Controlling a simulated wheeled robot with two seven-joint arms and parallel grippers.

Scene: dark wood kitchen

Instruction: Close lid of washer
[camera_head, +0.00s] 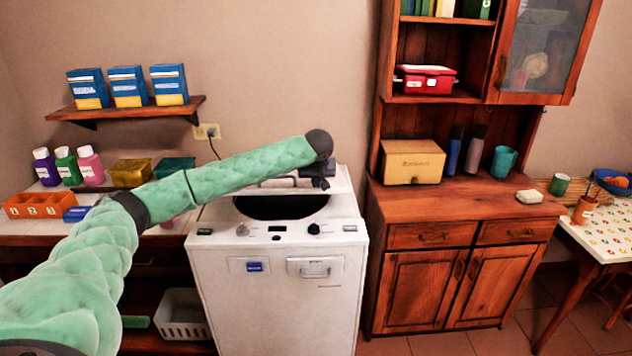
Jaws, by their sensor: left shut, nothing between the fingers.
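The white washer (277,285) stands in the middle, against the wall. Its dark round opening (270,206) shows uncovered in the top. A pale upright panel (342,182) at the back of the washer looks like its raised lid, largely hidden behind my left arm. My left arm crosses from the lower left over the back of the washer. My left gripper (321,181) points down at the back right of the opening, in front of the panel. It is shut and empty; whether it touches the panel is unclear. My right gripper is not in view.
A wooden cabinet (425,265) stands close on the washer's right. A counter with bottles (88,166) and an orange organizer (40,205) is on the left. A wall shelf (125,110) holds blue boxes. A white basket (182,314) sits low beside the washer.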

